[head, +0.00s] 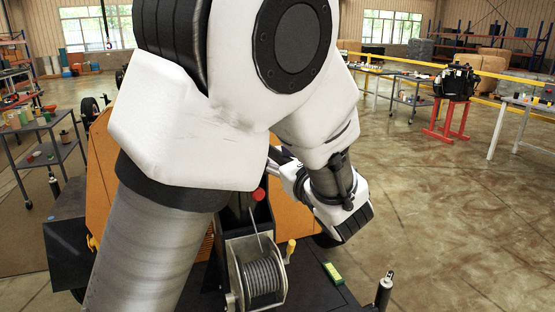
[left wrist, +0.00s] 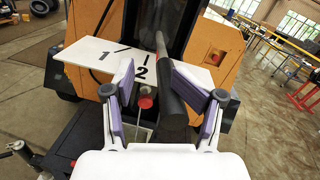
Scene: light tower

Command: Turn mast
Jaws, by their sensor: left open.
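In the left wrist view my left gripper (left wrist: 152,72) is open, its two purple-padded fingers spread. A dark bar (left wrist: 172,105) runs lengthwise between the fingers, closer to the right one; I cannot tell whether they touch. A grey pole (left wrist: 161,44) shows just beyond it; which part belongs to the mast is unclear. A white plate (left wrist: 92,50) marked 1 and 2 lies behind the fingers. A red knob (left wrist: 146,101) sits left of the bar. In the head view my left gripper (head: 279,160) is mostly hidden behind my arm, above the red knob (head: 258,194). My right gripper is not seen.
A winch drum (head: 263,277) with a yellow-handled crank (head: 290,248) stands below my arm. The orange housing (head: 282,222) is behind. A metal post (head: 384,289) rises at the deck's right corner. The floor to the right is open up to the tables and red stand (head: 452,122).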

